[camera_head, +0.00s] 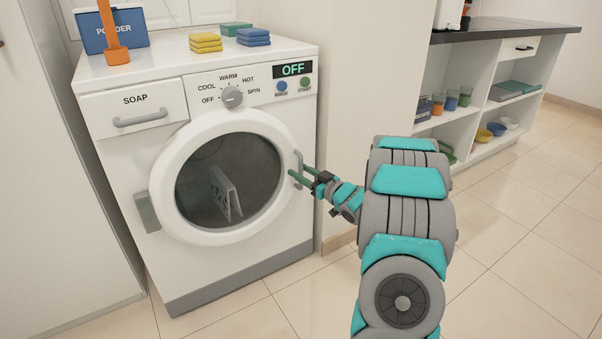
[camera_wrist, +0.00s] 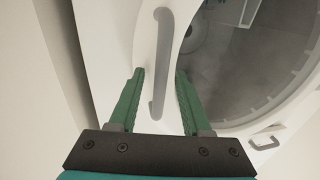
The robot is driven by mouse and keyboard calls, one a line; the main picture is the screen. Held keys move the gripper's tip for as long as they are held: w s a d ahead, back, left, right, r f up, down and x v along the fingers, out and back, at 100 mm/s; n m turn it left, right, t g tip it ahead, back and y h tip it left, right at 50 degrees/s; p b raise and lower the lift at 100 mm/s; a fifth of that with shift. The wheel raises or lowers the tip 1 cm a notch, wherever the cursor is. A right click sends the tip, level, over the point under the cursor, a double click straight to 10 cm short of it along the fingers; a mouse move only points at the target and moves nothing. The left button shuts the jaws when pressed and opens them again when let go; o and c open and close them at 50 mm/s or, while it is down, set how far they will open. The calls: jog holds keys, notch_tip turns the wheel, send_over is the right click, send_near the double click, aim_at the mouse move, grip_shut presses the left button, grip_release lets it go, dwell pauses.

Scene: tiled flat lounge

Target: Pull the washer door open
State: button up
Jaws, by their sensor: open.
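The white washer (camera_head: 110,170) stands against the wall, with its round door (camera_head: 168,212) closed or nearly so; I cannot tell whether it is latched. The grey door handle (camera_head: 297,165) is on the door's right side, and the hinge is at its left. My gripper (camera_head: 295,177) is at the handle with its green fingers apart. In the wrist view the handle (camera_wrist: 161,65) lies between the two open fingers of my gripper (camera_wrist: 160,80), one on each side. Contact with the fingers is not clear. A whitish box-like item (camera_head: 222,190) shows through the door glass.
The washer's display reads OFF. A shelf unit (camera_head: 470,125) stands at the right. Tiled floor (camera_head: 235,315) in front of the washer is clear.

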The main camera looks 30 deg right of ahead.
jog(key=shift+w, duration=0.1)
grip_shut()
dwell(0.4)
dwell(1.0)
